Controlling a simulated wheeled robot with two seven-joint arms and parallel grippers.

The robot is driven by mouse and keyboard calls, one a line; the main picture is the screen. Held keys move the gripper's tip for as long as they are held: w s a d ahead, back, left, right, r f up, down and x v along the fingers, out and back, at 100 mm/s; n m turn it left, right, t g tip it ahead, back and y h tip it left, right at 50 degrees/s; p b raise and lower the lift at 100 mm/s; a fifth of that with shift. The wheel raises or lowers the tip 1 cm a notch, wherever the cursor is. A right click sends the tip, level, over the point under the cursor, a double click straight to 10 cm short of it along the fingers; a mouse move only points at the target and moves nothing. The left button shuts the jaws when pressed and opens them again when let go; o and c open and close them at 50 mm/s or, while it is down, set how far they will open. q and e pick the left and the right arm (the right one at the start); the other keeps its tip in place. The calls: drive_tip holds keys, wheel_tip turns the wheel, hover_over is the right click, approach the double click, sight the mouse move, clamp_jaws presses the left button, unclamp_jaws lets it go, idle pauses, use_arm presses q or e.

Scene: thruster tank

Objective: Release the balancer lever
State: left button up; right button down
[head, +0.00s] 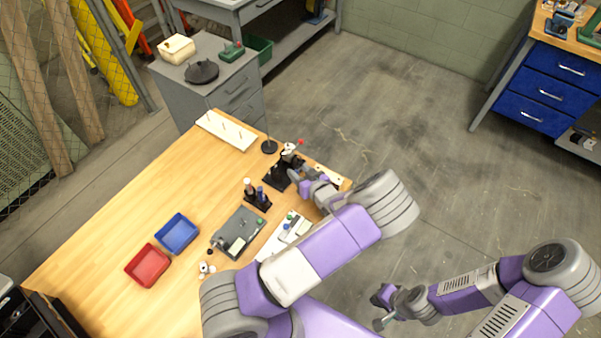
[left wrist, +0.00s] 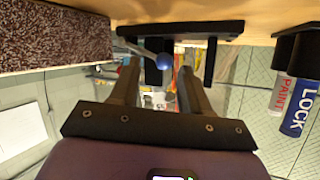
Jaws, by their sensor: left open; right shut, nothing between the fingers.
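A black stand (head: 277,172), apparently the balancer, is at the table's far right edge, with white and red parts at its top. My left gripper (head: 300,180) is beside it, partly hidden by its arm. In the left wrist view the black stand (left wrist: 210,62) is ahead, and a grey rod ending in a blue knob (left wrist: 164,60), apparently the lever, shows between the fingertips of my open left gripper (left wrist: 159,72). I cannot tell whether either finger touches it. My right gripper (head: 381,308) is shut and empty, off the table over the floor.
The table also holds a grey case (head: 237,232), blue tray (head: 177,233), red tray (head: 148,265) and white pegged board (head: 226,131).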

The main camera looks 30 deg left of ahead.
use_arm(q)
clamp_jaws()
drive_tip(key=shift+d, duration=0.1)
idle(1.3)
unclamp_jaws()
drive_tip(key=shift+w, duration=0.1)
drive_tip(key=shift+p+v, duration=0.7)
drive_tip(key=shift+v, duration=3.15)
